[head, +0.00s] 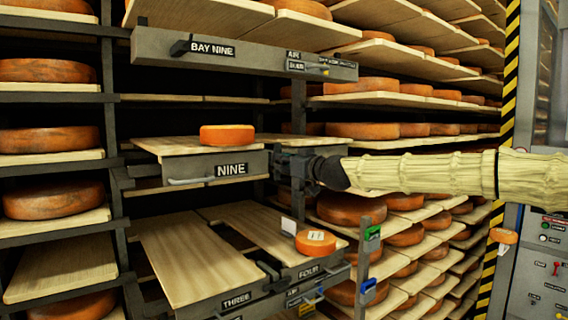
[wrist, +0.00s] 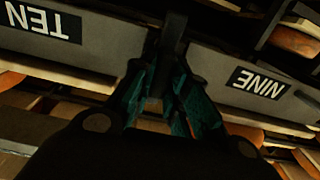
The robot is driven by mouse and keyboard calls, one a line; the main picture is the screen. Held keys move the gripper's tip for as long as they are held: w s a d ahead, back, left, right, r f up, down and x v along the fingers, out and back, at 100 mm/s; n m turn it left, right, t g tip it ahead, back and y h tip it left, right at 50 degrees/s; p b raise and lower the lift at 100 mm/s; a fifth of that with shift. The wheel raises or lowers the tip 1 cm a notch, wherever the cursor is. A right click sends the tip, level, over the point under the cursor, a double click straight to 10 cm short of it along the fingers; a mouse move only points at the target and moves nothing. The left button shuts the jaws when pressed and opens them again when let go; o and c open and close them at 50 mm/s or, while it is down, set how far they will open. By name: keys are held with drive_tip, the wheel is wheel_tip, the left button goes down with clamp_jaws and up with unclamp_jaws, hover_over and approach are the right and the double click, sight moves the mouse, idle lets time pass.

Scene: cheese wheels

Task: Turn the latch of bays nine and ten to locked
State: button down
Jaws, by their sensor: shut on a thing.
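The shelf front marked NINE (head: 231,169) is in the middle of the head view and also shows, upside down, in the wrist view (wrist: 258,84). The front marked TEN (wrist: 45,22) is at the upper left of the wrist view. A dark upright latch bar (wrist: 173,35) stands in the gap between these two fronts. My gripper (wrist: 165,75) has its teal-padded fingers on either side of this bar and is shut on it. In the head view my gripper (head: 290,164) is at the right end of the NINE front, and it hides the latch there.
A small orange cheese (head: 227,135) sits on the NINE shelf. Above is the BAY NINE beam (head: 245,58). Below, the THREE and FOUR fronts jut out, with a labelled cheese (head: 316,242) on top. A post with green and blue tags (head: 369,260) stands below my arm.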

drive_tip(key=shift+f+m+b, duration=0.15)
drive_tip(key=shift+m+b, duration=0.15)
drive_tip(key=shift+b, duration=0.25)
drive_tip(key=shift+d+f+m+b, duration=0.1)
drive_tip(key=shift+m+b, duration=0.9)
drive_tip(key=shift+b, duration=0.2)
drive_tip(key=m+b, duration=0.4)
drive_tip(key=m, duration=0.2)
drive_tip(key=shift+w+d+b, duration=0.1)
drive_tip(key=shift+b, duration=0.3)
drive_tip(key=m+b, duration=0.2)
drive_tip(key=m, duration=0.2)
drive_tip(key=shift+m, duration=0.4)
drive_tip(key=m+b, duration=0.1)
drive_tip(key=m, duration=0.3)
drive_tip(key=shift+d, duration=0.1)
drive_tip(key=shift+m, duration=0.4)
drive_tip(key=c, duration=1.4)
unclamp_jaws()
drive_tip(key=shift+w, duration=0.1)
